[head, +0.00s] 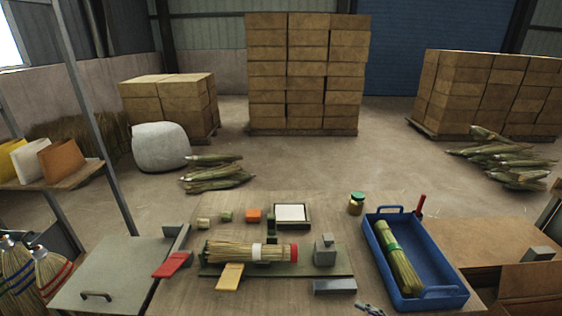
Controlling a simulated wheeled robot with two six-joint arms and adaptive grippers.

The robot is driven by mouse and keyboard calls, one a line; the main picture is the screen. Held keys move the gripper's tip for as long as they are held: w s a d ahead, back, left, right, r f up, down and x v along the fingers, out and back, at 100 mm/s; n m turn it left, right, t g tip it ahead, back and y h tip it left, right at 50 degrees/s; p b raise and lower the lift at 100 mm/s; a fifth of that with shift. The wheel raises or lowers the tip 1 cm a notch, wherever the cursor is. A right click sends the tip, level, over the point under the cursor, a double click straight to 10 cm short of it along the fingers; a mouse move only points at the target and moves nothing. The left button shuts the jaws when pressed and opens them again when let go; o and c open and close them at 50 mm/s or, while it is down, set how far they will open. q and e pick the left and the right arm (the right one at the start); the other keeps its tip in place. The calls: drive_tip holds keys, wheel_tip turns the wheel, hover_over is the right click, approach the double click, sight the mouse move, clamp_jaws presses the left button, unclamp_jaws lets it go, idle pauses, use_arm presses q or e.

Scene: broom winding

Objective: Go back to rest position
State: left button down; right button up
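Neither of my grippers shows in the head view. A straw bundle (233,252) lies sideways on a green board (316,268) in the middle of the wooden workbench (200,295). It has a white band (257,252) and a red end piece (294,253) at its right. A second straw bundle (400,262) with a green band lies inside the blue tray (445,295) at the right of the bench. A small greyish item (370,309) at the bottom edge is partly cut off and I cannot tell what it is.
Red (171,265) and yellow (229,277) wedges, a grey block fixture (325,250), a small square tray (292,214) and a green-lidded jar (356,204) are on the bench. Brooms (50,271) stand at far left. Open floor lies beyond the bench.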

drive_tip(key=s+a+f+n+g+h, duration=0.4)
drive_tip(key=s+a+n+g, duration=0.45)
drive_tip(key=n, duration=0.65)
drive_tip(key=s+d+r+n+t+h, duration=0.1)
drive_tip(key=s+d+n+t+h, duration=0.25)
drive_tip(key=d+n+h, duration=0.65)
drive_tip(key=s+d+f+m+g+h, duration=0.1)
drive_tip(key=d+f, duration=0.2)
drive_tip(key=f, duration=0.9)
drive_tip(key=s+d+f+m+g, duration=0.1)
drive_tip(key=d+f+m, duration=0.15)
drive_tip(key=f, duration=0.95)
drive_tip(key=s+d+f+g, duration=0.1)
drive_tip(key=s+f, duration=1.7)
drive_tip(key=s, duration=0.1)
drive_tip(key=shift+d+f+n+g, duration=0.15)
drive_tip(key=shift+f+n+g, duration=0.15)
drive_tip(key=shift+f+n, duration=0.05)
